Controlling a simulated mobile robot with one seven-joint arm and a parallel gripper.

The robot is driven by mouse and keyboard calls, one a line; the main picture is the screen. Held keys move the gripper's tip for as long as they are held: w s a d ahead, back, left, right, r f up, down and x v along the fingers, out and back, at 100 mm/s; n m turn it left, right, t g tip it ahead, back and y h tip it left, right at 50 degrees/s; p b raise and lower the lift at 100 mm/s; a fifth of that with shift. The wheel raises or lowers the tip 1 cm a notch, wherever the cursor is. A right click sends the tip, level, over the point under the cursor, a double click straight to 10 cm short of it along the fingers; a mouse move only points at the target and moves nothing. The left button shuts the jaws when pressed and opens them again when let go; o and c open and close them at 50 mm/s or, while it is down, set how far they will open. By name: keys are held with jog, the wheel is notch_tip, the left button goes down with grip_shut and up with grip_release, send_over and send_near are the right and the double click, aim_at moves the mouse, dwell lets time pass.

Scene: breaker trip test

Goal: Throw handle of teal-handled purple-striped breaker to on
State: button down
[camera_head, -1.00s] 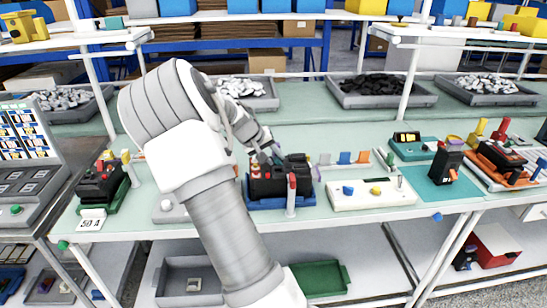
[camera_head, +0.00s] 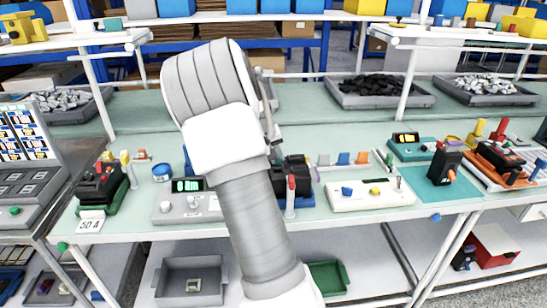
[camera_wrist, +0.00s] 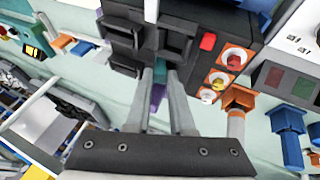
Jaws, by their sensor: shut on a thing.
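The black breaker (camera_head: 293,172) sits in a blue fixture on the bench, partly hidden behind my arm in the head view. In the wrist view its dark body (camera_wrist: 120,38) fills the top middle, with a teal handle (camera_wrist: 160,70) reaching down between my fingers. A purple patch (camera_wrist: 157,96) shows just below the teal, also between the fingers. My gripper (camera_wrist: 162,78) is shut on the teal handle, a finger on each side. The handle's exact angle is hard to tell. In the head view my fingertips are hidden by my arm.
A grey box with a lit green display (camera_head: 187,185) stands left of my arm. A white panel with blue and yellow knobs (camera_head: 370,193) lies to the right. Orange (camera_wrist: 238,97) and blue (camera_wrist: 285,120) pieces stand close right of the fingers in the wrist view.

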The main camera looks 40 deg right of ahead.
jog(key=shift+s+d+r+m+t+y+b, duration=0.1)
jog(key=shift+s+d+m+t+y+b, duration=0.15)
jog(key=shift+d+y, duration=0.3)
jog(key=shift+s+d+r+m+t+y+b, duration=0.1)
jog(key=shift+s+d+t+y, duration=0.2)
jog(key=shift+y, duration=0.35)
jog(key=shift+s+d+f+t+y+b, duration=0.1)
jog(key=shift+s+d+t+y+b, duration=0.1)
jog(key=shift+d+t+y+b, duration=0.25)
jog(key=shift+s+d+f+m+t+y+b, duration=0.1)
jog(key=shift+s+d+m+t+y+b, duration=0.1)
jog(key=shift+d+t+y+b, duration=0.3)
jog(key=shift+s+d+f+m+t+y+b, duration=0.1)
jog(key=shift+s+m+t+y+b, duration=0.1)
jog(key=shift+y+b, duration=0.45)
jog(key=shift+s+d+f+m+t+y+b, duration=0.15)
jog(key=shift+d+t+y+b, duration=0.1)
jog(key=shift+t+y+b, duration=0.25)
jog(key=shift+s+d+m+t+y+b, duration=0.15)
jog(key=shift+d+t+y+b, duration=0.15)
jog(key=shift+y+b, duration=0.4)
jog(key=c, duration=1.1)
grip_release()
jog(key=shift+o, duration=0.2)
jog(key=shift+s, duration=0.1)
